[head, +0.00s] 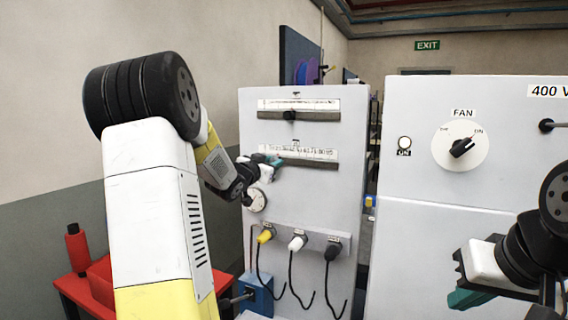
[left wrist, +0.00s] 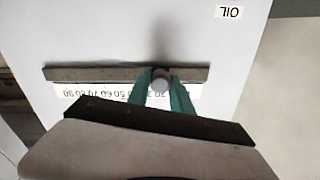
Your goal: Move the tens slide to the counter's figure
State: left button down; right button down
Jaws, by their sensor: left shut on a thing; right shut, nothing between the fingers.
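My left gripper (head: 275,160) is shut on the round grey knob (left wrist: 160,81) of the lower slide, whose scale (head: 310,154) is marked in tens up to 90. The left wrist view shows the knob between the teal fingers (left wrist: 160,88), in the dark slot (left wrist: 100,74), with the scale upside down. The knob is towards the scale's low end; the fingers hide the exact figure there. The upper slide has a black knob (head: 290,115) left of the middle of its scale. My right gripper (head: 466,298) is shut and empty, low at the right. I cannot read any counter figure.
A round white dial (head: 256,200) is just below my left gripper. Yellow, white and black plugs (head: 298,242) with hanging cables are lower on the panel. A FAN switch (head: 461,146) is on the cabinet at right.

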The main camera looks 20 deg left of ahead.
pick_arm(q)
jog(key=c, duration=1.1)
grip_release()
jog(key=shift+c, duration=0.2)
jog(key=shift+s, duration=0.1)
jog(key=s+a, duration=0.1)
jog(key=s, duration=0.6)
jog(key=shift+s, duration=0.3)
